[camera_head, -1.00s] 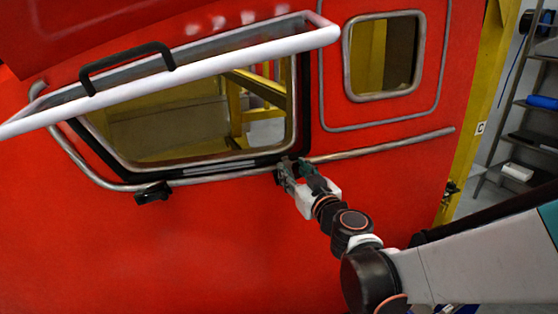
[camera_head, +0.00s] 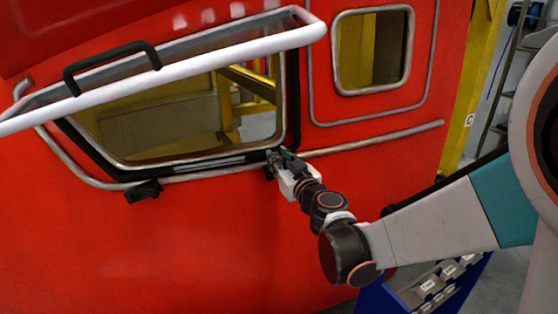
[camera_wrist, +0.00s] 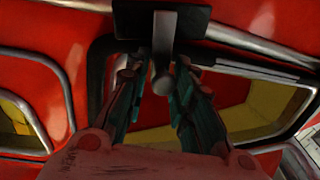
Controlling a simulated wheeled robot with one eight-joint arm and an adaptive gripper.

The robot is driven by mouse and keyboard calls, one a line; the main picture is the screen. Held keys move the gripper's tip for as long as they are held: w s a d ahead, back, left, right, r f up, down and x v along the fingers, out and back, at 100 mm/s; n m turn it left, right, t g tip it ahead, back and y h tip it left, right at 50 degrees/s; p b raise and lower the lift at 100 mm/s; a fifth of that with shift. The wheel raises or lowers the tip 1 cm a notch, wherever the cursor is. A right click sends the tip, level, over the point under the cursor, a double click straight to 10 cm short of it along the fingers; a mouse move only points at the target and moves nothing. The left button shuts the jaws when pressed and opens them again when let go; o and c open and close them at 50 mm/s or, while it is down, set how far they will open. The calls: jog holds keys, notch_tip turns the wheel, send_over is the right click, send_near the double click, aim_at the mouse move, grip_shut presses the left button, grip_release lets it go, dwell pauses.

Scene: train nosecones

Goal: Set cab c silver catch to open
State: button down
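The red cab (camera_head: 230,240) has a window with its silver-white framed pane (camera_head: 240,38) swung up and outward. My gripper (camera_head: 279,158) is at the window's lower right corner and hides the catch there in the head view. In the wrist view the silver catch (camera_wrist: 165,40) hangs from a black mounting plate (camera_wrist: 135,28), its rounded end between my green-padded fingers (camera_wrist: 158,75). The fingers stand apart on either side, with visible gaps to the lever. A second, black catch (camera_head: 143,191) sits at the window's lower left.
A black handle (camera_head: 110,66) is on the raised frame. A silver rail (camera_head: 375,140) runs right of my gripper below a small window (camera_head: 374,50). A blue bin with grey labelled parts (camera_head: 440,285) stands at the lower right. Shelving is at the far right.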

jog(key=shift+d+f+m+b, duration=0.1)
jog(key=shift+d+m+b, duration=0.1)
jog(key=shift+m+b, duration=0.8)
jog(key=shift+d+m+t+b, duration=0.25)
jog(key=shift+m+t+b, duration=0.05)
jog(key=shift+m, duration=0.4)
jog(key=shift+r, duration=0.2)
jog(key=c, duration=1.8)
grip_release()
jog(key=o, duration=0.3)
jog(key=shift+a, duration=0.25)
jog(key=shift+d, duration=0.2)
